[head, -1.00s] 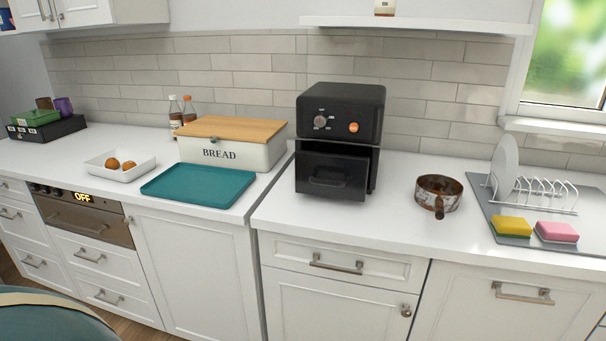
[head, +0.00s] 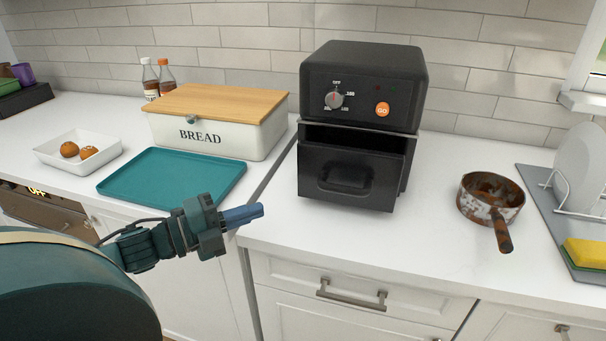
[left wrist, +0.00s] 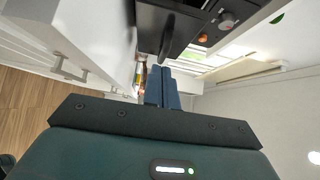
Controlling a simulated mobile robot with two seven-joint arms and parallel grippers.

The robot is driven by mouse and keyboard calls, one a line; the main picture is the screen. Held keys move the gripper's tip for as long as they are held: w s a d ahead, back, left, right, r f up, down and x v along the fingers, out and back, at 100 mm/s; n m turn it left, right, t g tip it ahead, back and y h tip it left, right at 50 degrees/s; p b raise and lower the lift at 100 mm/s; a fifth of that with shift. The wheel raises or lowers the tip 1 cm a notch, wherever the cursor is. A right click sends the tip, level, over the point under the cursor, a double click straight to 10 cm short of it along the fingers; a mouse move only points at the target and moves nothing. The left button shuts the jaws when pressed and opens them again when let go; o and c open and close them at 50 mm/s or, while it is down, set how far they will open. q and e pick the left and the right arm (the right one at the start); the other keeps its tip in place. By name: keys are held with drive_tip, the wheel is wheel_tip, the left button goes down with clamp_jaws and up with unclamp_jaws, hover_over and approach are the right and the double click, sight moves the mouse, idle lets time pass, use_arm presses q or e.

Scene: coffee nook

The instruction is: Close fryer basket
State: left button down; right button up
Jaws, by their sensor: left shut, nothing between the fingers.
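The black air fryer (head: 365,85) stands on the white counter in the middle of the head view. Its basket (head: 348,175) is pulled partly out at the front, with a dark gap along its top and a handle on its face. My left gripper (head: 258,212) is shut and empty, in front of the counter edge, to the left of the basket and lower in the picture, apart from it. In the left wrist view the blue fingers (left wrist: 162,88) are together, and the fryer (left wrist: 185,25) shows sideways beyond them. My right gripper is not in view.
A teal tray (head: 130,184), a bread box (head: 255,137) and a white dish (head: 108,157) stand left of the fryer. A rusty saucepan (head: 492,211) and a grey drying mat (head: 537,185) are on the right. The counter before the basket is clear.

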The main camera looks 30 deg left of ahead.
use_arm(q)
drive_tip(key=b+x, duration=0.1)
drive_tip(key=x, duration=0.8)
drive_tip(key=shift+w+d+r+b, duration=0.1)
drive_tip(key=shift+w+d+b, duration=0.15)
drive_tip(key=shift+b, duration=0.15)
drive_tip(key=shift+w+a, duration=0.25)
drive_tip(key=shift+w, duration=0.7)
drive_tip(key=shift+w+a, duration=0.15)
drive_tip(key=shift+w, duration=0.4)
drive_tip(key=shift+w+a, duration=0.15)
drive_tip(key=shift+w, duration=0.35)
